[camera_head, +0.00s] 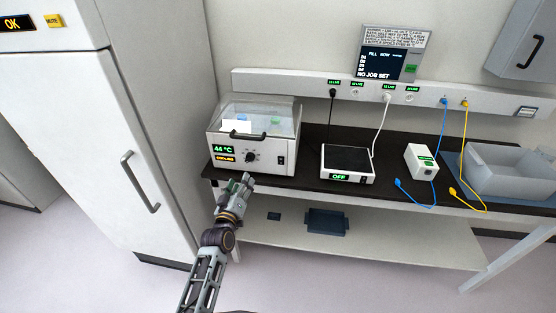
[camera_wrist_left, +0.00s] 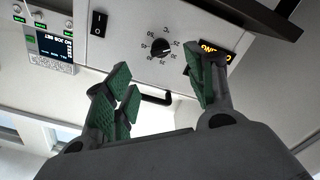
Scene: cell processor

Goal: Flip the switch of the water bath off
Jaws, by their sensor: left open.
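The water bath (camera_head: 230,161) is a white box with a clear lid at the left end of the dark bench. Its front shows a green 44 °C display (camera_head: 224,149), an orange sign below it, a black dial (camera_head: 251,157) and a small black rocker switch (camera_head: 281,160) at the right. In the left wrist view the switch (camera_wrist_left: 99,24) is at the upper left and the dial (camera_wrist_left: 160,48) near the top middle. My left gripper (camera_head: 240,182) is open and empty, in front of and below the bath's front panel, left of the switch. My right gripper is out of view.
A black-topped device (camera_head: 347,177) reading OFF stands right of the bath. Farther right are a small white box (camera_head: 421,162) and a grey tub (camera_head: 500,178). A wall screen (camera_head: 390,62) reads NO JOB SET. A tall white cabinet (camera_head: 75,130) stands close on the left.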

